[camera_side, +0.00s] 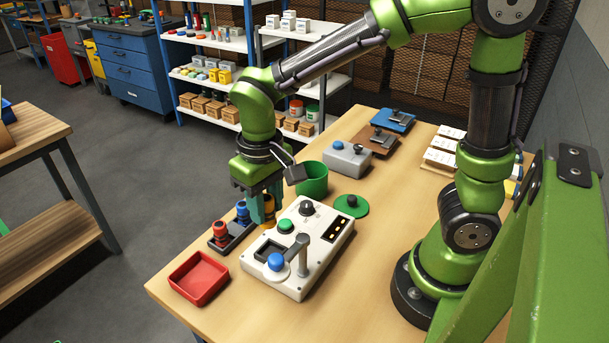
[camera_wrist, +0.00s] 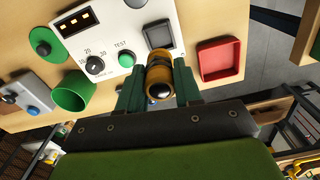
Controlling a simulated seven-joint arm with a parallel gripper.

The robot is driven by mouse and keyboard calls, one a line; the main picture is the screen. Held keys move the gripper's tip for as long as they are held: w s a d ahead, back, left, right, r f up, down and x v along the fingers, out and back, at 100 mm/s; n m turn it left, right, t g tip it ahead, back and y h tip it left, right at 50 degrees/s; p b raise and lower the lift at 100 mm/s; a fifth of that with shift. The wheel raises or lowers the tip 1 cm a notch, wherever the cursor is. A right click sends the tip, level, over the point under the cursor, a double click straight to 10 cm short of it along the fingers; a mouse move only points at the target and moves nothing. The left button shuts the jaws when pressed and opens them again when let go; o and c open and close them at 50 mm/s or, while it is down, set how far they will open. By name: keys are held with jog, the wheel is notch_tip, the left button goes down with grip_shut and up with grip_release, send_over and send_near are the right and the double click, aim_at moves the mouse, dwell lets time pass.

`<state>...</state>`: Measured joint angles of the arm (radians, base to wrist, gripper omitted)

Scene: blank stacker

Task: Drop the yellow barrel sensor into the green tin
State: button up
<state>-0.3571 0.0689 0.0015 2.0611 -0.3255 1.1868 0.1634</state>
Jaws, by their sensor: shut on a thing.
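The yellow barrel sensor (camera_wrist: 159,80) has a dark band and a dark end, and sits between the two green fingers of my gripper (camera_wrist: 159,88) in the wrist view. My gripper (camera_side: 263,212) is shut on it; in the side view the yellow sensor (camera_side: 269,208) shows partly behind the finger. The green tin (camera_side: 312,180) stands open on the table, to the right of my gripper in the side view. It also shows in the wrist view (camera_wrist: 76,92), left of the gripper. Its lid (camera_side: 351,206) lies on the table to its right.
A dark holder (camera_side: 238,236) with a red sensor (camera_side: 220,230) and a blue sensor (camera_side: 242,211) is beside my gripper. A white test panel (camera_side: 322,238) with a lever is in front. A red tray (camera_side: 199,278) is near the table's front left corner.

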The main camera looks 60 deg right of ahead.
jog(key=shift+r, duration=0.65)
jog(key=w+d, duration=0.3)
jog(key=d, duration=1)
jog(key=w+d+r, duration=0.1)
jog(key=w+d, duration=0.2)
jog(key=d, duration=1.1)
jog(key=shift+r, duration=0.25)
jog(key=shift+a+f, duration=0.1)
jog(key=shift+f, duration=2.75)
jog(key=o, duration=1.1)
